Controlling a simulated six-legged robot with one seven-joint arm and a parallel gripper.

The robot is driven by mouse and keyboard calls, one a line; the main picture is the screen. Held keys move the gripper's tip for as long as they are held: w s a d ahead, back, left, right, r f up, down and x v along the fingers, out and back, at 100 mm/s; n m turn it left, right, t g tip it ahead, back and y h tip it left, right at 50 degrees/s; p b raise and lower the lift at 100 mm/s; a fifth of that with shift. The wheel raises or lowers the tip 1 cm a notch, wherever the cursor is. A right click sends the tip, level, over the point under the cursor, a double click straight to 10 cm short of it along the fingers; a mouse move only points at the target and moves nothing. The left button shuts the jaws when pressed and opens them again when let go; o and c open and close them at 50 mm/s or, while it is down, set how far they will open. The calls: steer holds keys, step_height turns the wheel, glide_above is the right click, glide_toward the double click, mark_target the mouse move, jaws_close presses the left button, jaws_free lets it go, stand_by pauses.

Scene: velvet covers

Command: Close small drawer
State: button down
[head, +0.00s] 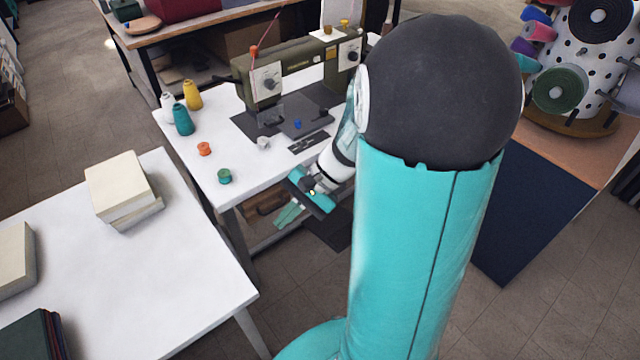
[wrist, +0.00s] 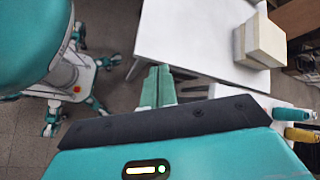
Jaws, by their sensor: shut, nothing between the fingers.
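My gripper (head: 288,214) is at the front edge of the white sewing table, with its teal fingers pointing down and left. In the wrist view the two fingers (wrist: 158,86) lie together with nothing between them. A brown wooden part (head: 264,203), which looks like the small drawer, shows under the table's front edge, just left of and behind my fingers. My gripper and the tabletop hide some of it, so I cannot tell how far it is open or whether my fingers touch it. The wrist view does not clearly show the drawer.
The sewing table (head: 206,133) holds a sewing machine (head: 300,75), thread cones (head: 182,119) and small spools. A narrow floor gap lies between the tables.

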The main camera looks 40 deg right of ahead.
steer(key=w+d+f+m+t+y, duration=0.2)
steer(key=d+f+m+t, duration=0.7)
steer(key=d+f+m, duration=0.3)
steer(key=s+d+f+m+t+h, duration=0.3)
steer(key=d+f+m+t+h, duration=0.15)
steer(key=d+f+m, duration=0.2)
steer(key=s+d+f+m+t+h, duration=0.3)
steer(key=s+d+f+m+h, duration=0.1)
steer(key=d+f+m+h, duration=0.25)
steer(key=w+n, duration=0.1)
steer(key=w, duration=1.3)
steer(key=shift+w+a, duration=0.15)
steer(key=shift+a, duration=0.05)
steer(key=shift+f, duration=0.1)
